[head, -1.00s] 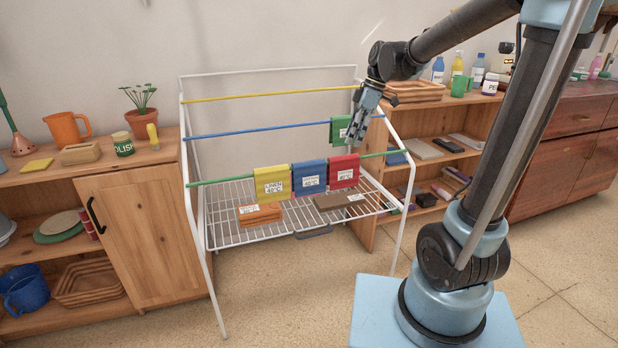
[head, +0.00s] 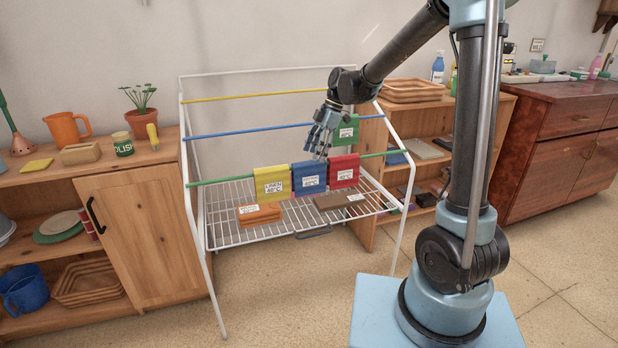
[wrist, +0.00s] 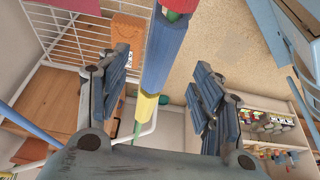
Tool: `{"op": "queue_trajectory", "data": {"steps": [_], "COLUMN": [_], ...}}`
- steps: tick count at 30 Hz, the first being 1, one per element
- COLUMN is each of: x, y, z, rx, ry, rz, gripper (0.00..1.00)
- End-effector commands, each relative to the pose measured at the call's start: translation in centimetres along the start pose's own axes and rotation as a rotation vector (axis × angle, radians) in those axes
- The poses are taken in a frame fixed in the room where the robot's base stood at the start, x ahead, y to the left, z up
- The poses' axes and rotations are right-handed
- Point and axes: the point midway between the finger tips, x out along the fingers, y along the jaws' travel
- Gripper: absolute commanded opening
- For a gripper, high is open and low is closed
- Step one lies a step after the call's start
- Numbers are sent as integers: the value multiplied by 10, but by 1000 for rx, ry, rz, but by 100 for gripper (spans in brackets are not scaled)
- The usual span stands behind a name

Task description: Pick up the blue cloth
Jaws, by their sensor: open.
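The blue cloth (head: 309,180) hangs over the green front rod of the white rack, between the yellow cloth (head: 271,184) and the red cloth (head: 343,172). It carries a white label. My gripper (head: 319,150) is open and points down just above the blue cloth's top edge. In the wrist view the blue cloth (wrist: 164,50) is seen from above as a narrow strip between my spread fingers (wrist: 162,72). I see no contact between fingers and cloth.
A green cloth (head: 346,130) hangs on the blue middle rod (head: 230,132), behind my gripper. Folded orange (head: 258,215) and brown (head: 338,200) items lie on the wire shelf below. Wooden cabinets flank the rack on both sides.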

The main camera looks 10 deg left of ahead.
Motion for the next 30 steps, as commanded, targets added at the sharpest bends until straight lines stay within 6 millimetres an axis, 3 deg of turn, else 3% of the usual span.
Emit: {"op": "queue_trajectory", "data": {"steps": [6,16,24,30], "x": [35,58,93,101], "y": [0,0,1,1], "z": [0,0,-2,-2], "rx": [0,0,0,1], "ry": [0,0,0,0], "rz": [0,1,0,1], "gripper": [60,60,60,60]}}
